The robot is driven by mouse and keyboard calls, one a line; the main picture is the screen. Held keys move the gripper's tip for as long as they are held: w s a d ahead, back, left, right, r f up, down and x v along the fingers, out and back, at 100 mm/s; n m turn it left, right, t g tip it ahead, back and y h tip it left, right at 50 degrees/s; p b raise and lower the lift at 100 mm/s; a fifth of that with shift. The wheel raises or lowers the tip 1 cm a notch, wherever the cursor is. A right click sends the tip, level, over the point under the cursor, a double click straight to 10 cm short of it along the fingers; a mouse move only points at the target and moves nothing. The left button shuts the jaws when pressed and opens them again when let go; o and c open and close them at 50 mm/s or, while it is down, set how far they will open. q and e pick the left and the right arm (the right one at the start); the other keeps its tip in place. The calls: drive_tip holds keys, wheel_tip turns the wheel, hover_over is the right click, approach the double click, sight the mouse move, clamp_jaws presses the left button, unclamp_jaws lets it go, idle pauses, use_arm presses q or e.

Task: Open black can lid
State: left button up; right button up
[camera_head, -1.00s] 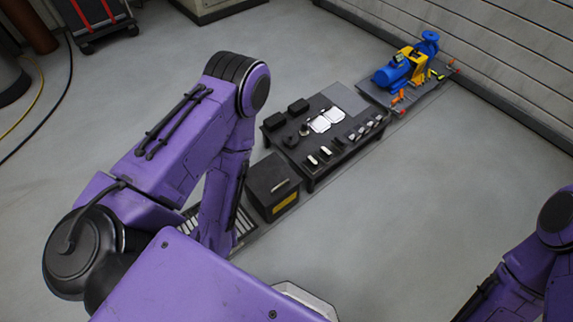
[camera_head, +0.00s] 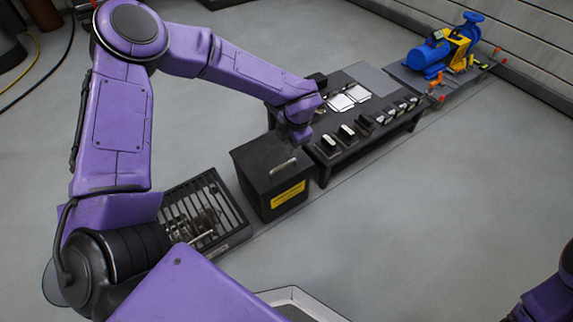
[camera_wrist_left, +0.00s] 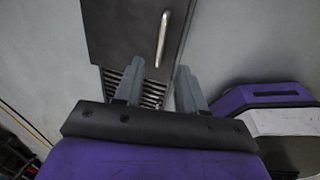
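The black can (camera_head: 268,182) is a box with a yellow label on its front and a pale bar handle (camera_head: 283,165) on its lid. The lid lies flat and closed. In the left wrist view the dark lid (camera_wrist_left: 120,35) and its handle (camera_wrist_left: 162,38) show ahead of the fingers. My left gripper (camera_head: 298,138) is above the can's far right side, fingers pointing down. In the left wrist view my left gripper (camera_wrist_left: 158,85) has its two grey fingers apart with nothing between them, short of the handle. My right gripper is out of view; only part of that arm shows.
A slatted grate (camera_head: 205,205) with metal parts on it lies left of the can. A dark table (camera_head: 350,150) with small parts stands close on the can's right. A blue and yellow pump (camera_head: 440,50) stands farther back.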

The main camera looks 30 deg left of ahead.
sight(286, 163)
use_arm(q)
drive_tip(key=b+x, duration=0.4)
drive_tip(key=x, duration=0.5)
drive_tip(key=shift+w+d+f, duration=0.1)
drive_tip(key=shift+w, duration=0.05)
drive_tip(key=shift+f+b, duration=0.3)
drive_tip(key=shift+f, duration=0.25)
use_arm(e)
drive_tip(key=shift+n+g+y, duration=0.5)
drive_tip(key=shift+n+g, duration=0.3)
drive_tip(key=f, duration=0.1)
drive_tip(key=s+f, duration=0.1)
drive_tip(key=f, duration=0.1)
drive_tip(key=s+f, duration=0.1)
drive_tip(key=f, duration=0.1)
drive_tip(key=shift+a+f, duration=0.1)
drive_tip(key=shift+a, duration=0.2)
use_arm(q)
clamp_jaws()
